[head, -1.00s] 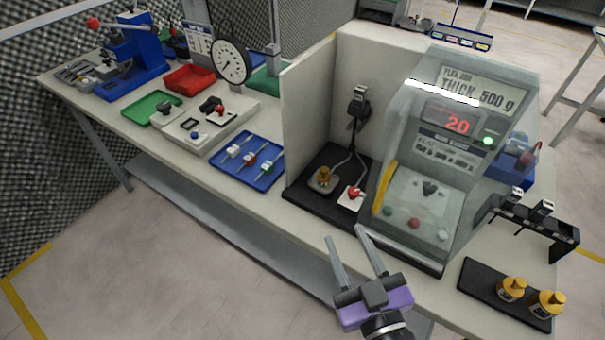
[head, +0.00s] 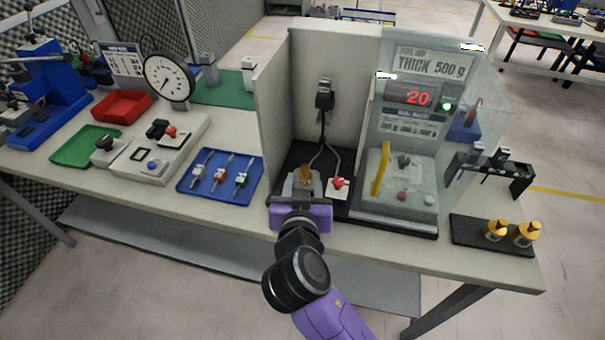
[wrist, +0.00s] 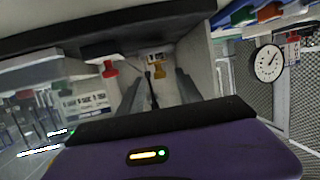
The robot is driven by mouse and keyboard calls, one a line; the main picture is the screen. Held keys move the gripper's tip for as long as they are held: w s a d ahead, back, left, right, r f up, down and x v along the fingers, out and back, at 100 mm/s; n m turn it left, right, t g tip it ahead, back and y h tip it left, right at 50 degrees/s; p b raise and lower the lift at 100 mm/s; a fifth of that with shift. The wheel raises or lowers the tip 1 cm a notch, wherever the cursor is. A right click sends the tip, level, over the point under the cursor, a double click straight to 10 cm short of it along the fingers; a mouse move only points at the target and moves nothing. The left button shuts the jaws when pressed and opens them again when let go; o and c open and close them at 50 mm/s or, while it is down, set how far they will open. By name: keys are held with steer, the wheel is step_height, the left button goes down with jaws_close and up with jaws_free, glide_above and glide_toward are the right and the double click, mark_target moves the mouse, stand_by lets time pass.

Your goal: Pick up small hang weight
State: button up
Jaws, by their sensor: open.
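A small brass-yellow weight (head: 304,173) stands on a grey pad inside the walled booth, at the left of its black floor. Two larger yellow-topped pieces (head: 496,231) (head: 526,234) stand on a black tray at the right; I cannot tell whether they are weights. My gripper (head: 302,187) is open at the booth's front, its fingers pointing in toward the brass weight. The wrist view is upside down and shows the brass weight (wrist: 158,75) beyond and between the two fingers. No contact shows. The weight's lower part is partly hidden by my gripper in the head view.
A red knob (head: 338,183) on a white block is close right of the weight. The booth's left wall (head: 272,120) and a clear-covered machine (head: 401,190) flank the space. A blue tray (head: 220,174) with several small tools lies left. A cable hangs behind the weight.

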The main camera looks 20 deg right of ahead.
mark_target(305, 173)
steer(key=p+x, duration=0.1)
steer(key=x, duration=0.4)
steer(key=shift+w+d+f, duration=0.15)
steer(key=shift+w+d, duration=0.1)
steer(key=shift+w, duration=0.05)
steer(key=shift+c, duration=0.4)
